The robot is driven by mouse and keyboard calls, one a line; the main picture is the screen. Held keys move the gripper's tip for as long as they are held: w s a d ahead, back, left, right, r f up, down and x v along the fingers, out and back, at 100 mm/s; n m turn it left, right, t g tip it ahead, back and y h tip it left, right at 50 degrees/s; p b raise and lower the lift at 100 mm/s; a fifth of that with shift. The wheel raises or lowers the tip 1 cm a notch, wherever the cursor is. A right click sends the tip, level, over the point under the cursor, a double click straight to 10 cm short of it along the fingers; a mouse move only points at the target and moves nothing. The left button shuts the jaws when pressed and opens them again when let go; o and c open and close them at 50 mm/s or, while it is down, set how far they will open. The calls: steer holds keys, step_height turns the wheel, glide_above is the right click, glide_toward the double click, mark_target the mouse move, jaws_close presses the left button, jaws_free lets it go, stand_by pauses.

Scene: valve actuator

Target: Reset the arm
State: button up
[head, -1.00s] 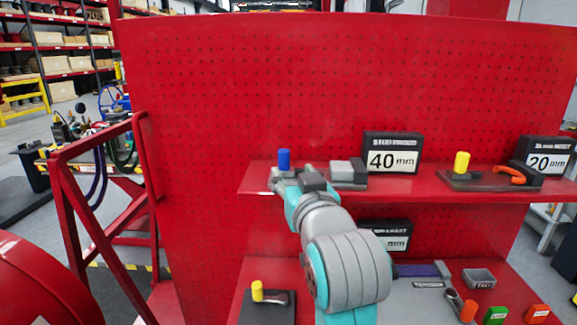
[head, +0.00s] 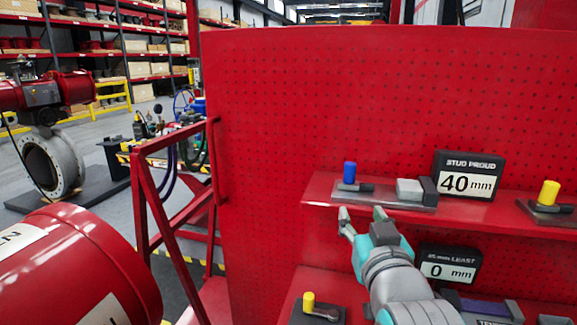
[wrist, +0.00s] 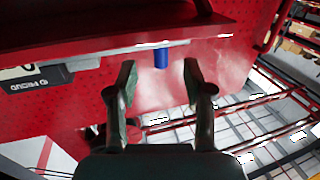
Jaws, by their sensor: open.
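My gripper (head: 362,217) is open and empty, in front of the red pegboard, just below the upper shelf's left end. In the wrist view my gripper (wrist: 157,75) shows its two fingers spread apart with nothing held between them. A blue cylinder (head: 349,172) stands on the upper shelf, above my gripper in the head view. In the wrist view the blue cylinder (wrist: 161,57) appears beyond the gap between the fingers, apart from them.
The red upper shelf (head: 318,190) also carries a 40 mm sign (head: 468,175) and a yellow cylinder (head: 549,192). Below it are a 0 mm sign (head: 448,266) and another yellow cylinder (head: 308,302). A red frame (head: 143,190) and red tank (head: 75,265) stand left.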

steer(key=s+d+f+g, duration=0.1)
steer(key=s+f, duration=0.4)
steer(key=f, duration=0.5)
steer(key=s+f+n+y, duration=0.1)
steer(key=s+f, duration=0.3)
steer(key=f, duration=0.6)
steer(key=s+d+f+g, duration=0.1)
steer(key=s+f, duration=0.4)
steer(key=f, duration=0.4)
steer(key=s+f, duration=0.3)
steer(key=s, duration=1.1)
steer(key=s+d+f+g, duration=0.1)
steer(key=s+f, duration=0.3)
steer(key=s, duration=1.1)
steer(key=shift+d+f+m, duration=0.3)
